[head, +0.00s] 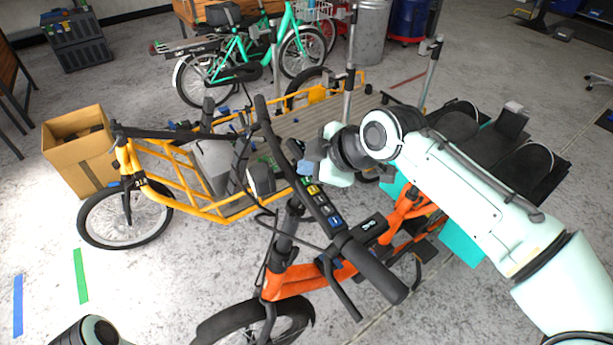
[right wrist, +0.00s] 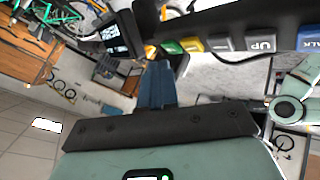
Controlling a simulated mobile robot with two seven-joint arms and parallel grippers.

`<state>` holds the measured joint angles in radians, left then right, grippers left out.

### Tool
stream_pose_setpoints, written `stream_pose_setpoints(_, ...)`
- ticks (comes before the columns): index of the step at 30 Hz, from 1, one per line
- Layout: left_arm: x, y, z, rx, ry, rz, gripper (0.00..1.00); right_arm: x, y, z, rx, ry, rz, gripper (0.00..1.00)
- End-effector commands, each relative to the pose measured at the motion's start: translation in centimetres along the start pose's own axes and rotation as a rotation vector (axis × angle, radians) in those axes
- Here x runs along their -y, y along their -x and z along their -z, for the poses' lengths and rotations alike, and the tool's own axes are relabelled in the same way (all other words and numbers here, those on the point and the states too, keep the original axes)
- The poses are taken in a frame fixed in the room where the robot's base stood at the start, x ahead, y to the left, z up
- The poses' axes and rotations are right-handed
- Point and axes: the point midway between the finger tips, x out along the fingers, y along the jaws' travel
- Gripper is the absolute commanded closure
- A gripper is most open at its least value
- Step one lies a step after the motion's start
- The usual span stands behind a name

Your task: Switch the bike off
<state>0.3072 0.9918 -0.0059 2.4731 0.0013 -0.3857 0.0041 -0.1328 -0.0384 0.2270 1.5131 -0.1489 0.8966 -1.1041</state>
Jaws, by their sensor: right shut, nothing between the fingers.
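The orange bike (head: 310,275) stands in front of me, its black handlebar (head: 372,268) running diagonally across the head view. A row of coloured buttons (head: 322,203) sits on the bar. In the right wrist view I see a green button (right wrist: 171,47), a yellow button (right wrist: 192,45), a grey button (right wrist: 220,43) and a button marked UP (right wrist: 263,44). A small lit display (right wrist: 116,36) is left of them. My right gripper (head: 304,167) is shut and empty; its blue fingertips (right wrist: 158,68) are close to the green button. Contact is unclear. My left gripper is out of view.
A yellow cargo bike (head: 165,165) stands close behind at left, beside a cardboard box (head: 78,150). A green bike (head: 240,50) is farther back. Black seats (head: 455,120) are under my right arm.

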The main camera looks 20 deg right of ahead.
Motion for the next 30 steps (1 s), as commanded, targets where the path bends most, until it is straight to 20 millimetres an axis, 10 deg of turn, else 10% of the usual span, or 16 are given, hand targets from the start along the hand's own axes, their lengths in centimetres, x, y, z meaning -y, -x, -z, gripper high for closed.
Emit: stream_pose_setpoints(30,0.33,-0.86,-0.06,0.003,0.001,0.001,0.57,0.51,-0.69,-0.50,0.000,0.000,0.000,1.00)
